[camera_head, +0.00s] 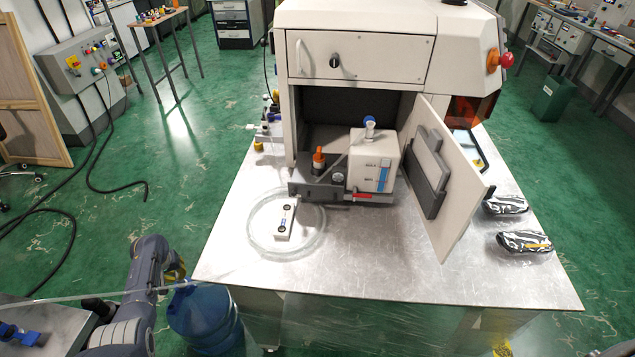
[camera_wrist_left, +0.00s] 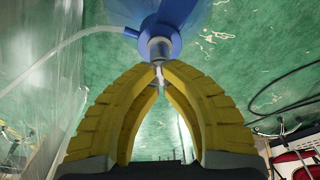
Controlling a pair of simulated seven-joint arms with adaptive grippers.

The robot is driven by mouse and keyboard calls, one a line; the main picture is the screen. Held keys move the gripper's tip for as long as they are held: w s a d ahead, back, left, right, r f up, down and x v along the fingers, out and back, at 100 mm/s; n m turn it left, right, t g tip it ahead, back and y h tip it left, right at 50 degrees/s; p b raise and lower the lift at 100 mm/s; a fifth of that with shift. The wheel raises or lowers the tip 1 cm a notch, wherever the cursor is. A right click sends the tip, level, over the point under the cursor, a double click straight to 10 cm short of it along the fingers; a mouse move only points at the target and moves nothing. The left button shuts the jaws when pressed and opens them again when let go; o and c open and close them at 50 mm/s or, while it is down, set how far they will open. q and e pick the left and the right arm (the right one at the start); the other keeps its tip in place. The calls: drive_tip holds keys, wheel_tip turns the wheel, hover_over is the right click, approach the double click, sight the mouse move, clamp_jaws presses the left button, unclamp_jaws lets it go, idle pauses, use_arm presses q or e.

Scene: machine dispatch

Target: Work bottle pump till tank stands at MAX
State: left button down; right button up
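The blue water bottle (camera_head: 205,318) stands on the floor at the table's front left. My left gripper (camera_head: 177,274) is above its top, with yellow fingers. In the left wrist view the blue pump (camera_wrist_left: 168,28) with a grey collar is just beyond the fingertips (camera_wrist_left: 160,70). The tips are drawn together and appear shut, with no clear object between them; contact with the pump cannot be told. A pale tube (camera_wrist_left: 85,38) runs from the pump. The white tank (camera_head: 366,173) with a blue-marked level window stands at the machine's opening; its exact level is too small to read. My right gripper is not in view.
The machine's door (camera_head: 448,185) hangs open to the right. A clear tube coil (camera_head: 322,232) and a small white device (camera_head: 284,222) lie on the metal table (camera_head: 380,268). The table's front middle is clear.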

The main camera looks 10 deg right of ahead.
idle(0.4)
use_arm(q)
drive_tip(key=shift+w+v, duration=0.25)
drive_tip(key=shift+v, duration=0.85)
drive_tip(key=shift+w+v, duration=0.2)
drive_tip(key=shift+v, duration=0.95)
drive_tip(key=shift+w+v, duration=0.25)
drive_tip(key=shift+v, duration=0.85)
drive_tip(key=shift+a+r, duration=0.15)
drive_tip(key=shift+r, duration=0.15)
drive_tip(key=shift+w+v, duration=0.2)
drive_tip(key=shift+v, duration=0.75)
drive_tip(key=shift+w+v, duration=0.2)
drive_tip(key=shift+v, duration=0.75)
drive_tip(key=shift+w+v, duration=0.2)
drive_tip(key=shift+v, duration=0.75)
drive_tip(key=shift+a+r, duration=0.15)
